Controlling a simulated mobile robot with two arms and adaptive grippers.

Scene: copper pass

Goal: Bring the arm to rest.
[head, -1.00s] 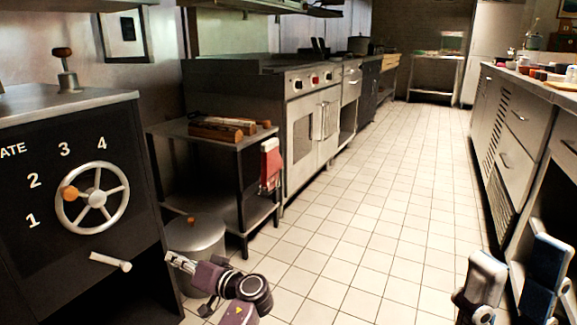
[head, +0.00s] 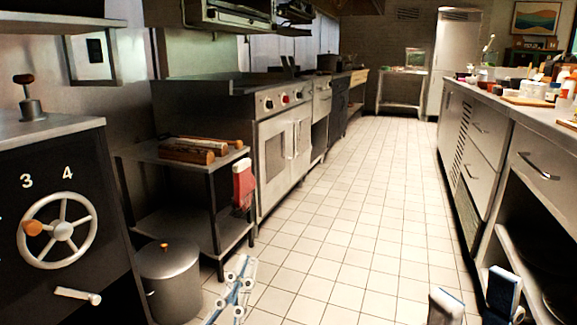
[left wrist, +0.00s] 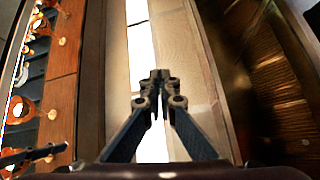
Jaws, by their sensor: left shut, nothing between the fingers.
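My left gripper (head: 244,268) is low in the head view, left of the middle, in front of the tiled floor. Its light fingers point up and hold nothing. The left wrist view shows the fingertips (left wrist: 160,76) meeting, shut and empty. My right gripper (head: 473,298) is at the bottom right edge of the head view. Its two blue-and-white fingers stand well apart with nothing between them. The rest of it is cut off by the frame.
A lidded metal bin (head: 170,285) stands left of my left gripper. Behind it is a steel side table (head: 150,152) with wooden blocks. A dark cabinet with a handwheel (head: 62,231) is at left. A counter (head: 520,112) runs along the right. The tiled aisle is clear.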

